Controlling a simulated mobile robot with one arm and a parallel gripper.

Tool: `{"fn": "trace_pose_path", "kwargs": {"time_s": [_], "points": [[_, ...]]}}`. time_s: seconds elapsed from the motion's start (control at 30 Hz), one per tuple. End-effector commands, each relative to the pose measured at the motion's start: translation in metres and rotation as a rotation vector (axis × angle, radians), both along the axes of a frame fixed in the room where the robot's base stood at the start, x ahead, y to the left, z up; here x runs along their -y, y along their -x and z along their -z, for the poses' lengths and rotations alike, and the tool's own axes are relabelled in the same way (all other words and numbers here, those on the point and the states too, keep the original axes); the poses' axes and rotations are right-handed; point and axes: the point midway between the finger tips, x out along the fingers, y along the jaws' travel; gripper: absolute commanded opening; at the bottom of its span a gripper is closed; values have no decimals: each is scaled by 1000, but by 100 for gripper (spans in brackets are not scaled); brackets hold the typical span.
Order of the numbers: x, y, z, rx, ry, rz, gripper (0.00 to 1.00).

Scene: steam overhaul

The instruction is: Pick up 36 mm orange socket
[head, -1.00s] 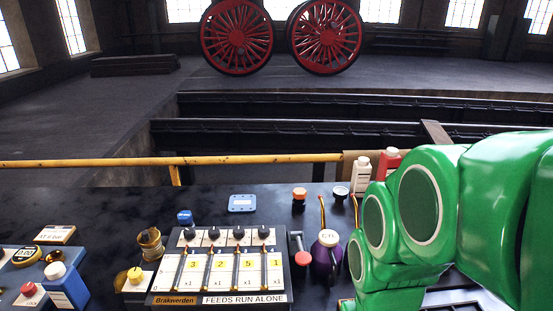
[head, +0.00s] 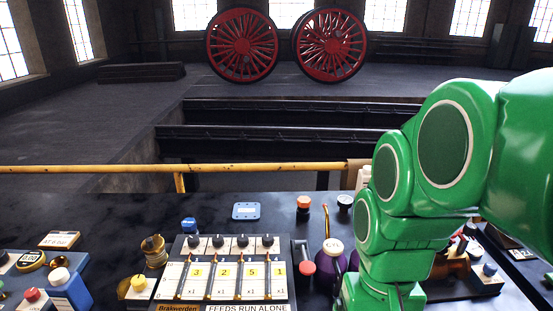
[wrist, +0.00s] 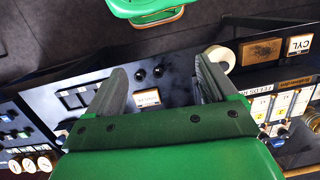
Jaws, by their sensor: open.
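An orange-topped dark piece (head: 304,203), which looks like the orange socket, stands upright near the far edge of the dark bench in the head view. A similar dark piece with a pale top (head: 345,202) stands just to its right. My gripper (wrist: 165,82) is open in the wrist view, with nothing between its two grey fingers. I cannot make out the orange socket in the wrist view. In the head view my green arm hides the fingers. The arm stands over the bench, right of and nearer than the orange piece, apart from it.
A numbered lever panel (head: 222,277), a purple oil can (head: 332,252) and a red-handled lever (head: 305,267) stand near the arm. A blue tray (head: 246,211) lies left of the orange piece. A yellow rail (head: 120,169) runs behind the bench.

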Motion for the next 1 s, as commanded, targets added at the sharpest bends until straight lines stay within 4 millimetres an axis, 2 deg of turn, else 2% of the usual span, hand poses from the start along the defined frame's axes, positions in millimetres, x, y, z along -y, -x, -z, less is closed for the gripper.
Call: {"fn": "trace_pose_path", "kwargs": {"time_s": [0.17,0.37,0.7,1.0], "points": [[-12,-23,-7,-5,-40,58,86],[-31,-61,-18,-16,-108,155,86],[-61,-143,-38,-59,-246,369,86],[-78,-218,-50,-121,-366,561,86]]}}
